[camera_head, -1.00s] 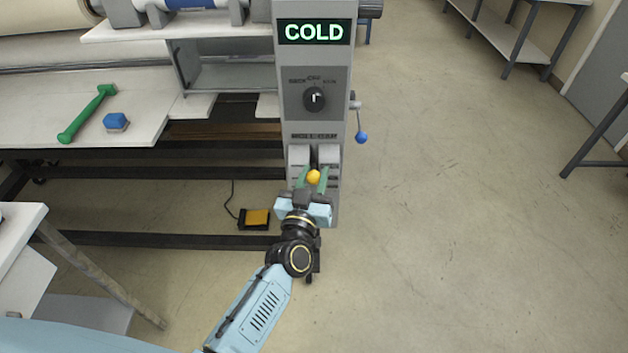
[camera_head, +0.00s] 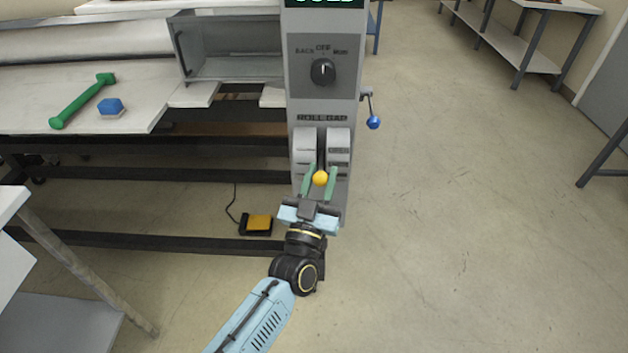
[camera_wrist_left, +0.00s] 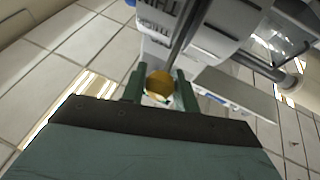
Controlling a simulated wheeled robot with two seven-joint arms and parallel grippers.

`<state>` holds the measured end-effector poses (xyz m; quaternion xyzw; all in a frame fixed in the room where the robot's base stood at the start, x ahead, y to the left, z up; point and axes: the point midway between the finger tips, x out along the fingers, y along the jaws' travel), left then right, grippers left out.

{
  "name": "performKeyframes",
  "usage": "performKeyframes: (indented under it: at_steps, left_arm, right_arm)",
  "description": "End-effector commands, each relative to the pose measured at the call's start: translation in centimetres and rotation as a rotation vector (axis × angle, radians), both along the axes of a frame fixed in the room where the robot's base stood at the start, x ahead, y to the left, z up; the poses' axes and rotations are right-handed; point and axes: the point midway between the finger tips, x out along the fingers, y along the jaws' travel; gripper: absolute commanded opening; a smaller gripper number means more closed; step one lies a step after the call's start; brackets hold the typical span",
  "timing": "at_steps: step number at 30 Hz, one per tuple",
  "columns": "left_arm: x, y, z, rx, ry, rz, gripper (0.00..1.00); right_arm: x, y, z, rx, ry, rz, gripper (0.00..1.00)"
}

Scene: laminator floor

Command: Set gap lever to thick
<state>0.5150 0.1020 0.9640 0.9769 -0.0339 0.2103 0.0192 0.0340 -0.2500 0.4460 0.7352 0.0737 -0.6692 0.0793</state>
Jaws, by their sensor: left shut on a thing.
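The gap lever has a yellow ball knob (camera_head: 320,178), at the front of the grey control column under a "ROLL GAP" label. My left gripper (camera_head: 319,181) has its green fingers on either side of the knob and is shut on it. In the left wrist view the yellow knob (camera_wrist_left: 159,84) sits between the two green fingers. Behind it, a plate (camera_wrist_left: 160,22) with the words THIN and THICK shows at an angle. The lever's shaft is mostly hidden in the head view. My right gripper is in neither view.
A selector dial (camera_head: 323,71) is above the lever, and a blue-knobbed crank (camera_head: 373,121) sticks out on the column's right. A green roller tool (camera_head: 82,101) and a blue block (camera_head: 110,107) lie on the white table. A yellow pedal (camera_head: 258,224) is on the floor. Open floor lies right.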

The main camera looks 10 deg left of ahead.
Motion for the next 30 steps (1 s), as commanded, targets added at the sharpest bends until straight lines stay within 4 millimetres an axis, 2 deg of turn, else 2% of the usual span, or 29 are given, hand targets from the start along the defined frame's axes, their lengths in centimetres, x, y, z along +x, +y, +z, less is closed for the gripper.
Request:
performKeyframes:
  at_steps: [6, 7, 11, 22, 26, 30]
  left_arm:
    - [0.0, 0.1, 0.0, 0.000, 0.002, 0.000, 0.00]
    - [0.0, 0.1, 0.0, 0.000, 0.002, 0.001, 0.32]
    - [0.0, 0.1, 0.0, 0.000, 0.002, 0.001, 0.49]
    - [-0.5, 0.1, -0.3, 0.000, 0.004, 0.001, 0.51]
    - [-2.1, 0.2, -1.1, 0.001, 0.007, 0.000, 0.51]
    - [-5.0, 0.3, -2.4, 0.001, 0.007, 0.000, 0.51]
  right_arm:
    - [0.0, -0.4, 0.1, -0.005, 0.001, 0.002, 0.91]
    - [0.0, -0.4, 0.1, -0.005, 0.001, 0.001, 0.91]
    - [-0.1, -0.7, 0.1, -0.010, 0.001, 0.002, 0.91]
    - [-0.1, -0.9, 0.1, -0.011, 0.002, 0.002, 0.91]
    - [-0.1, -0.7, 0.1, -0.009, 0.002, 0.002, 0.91]
    - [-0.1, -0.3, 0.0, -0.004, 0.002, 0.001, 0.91]
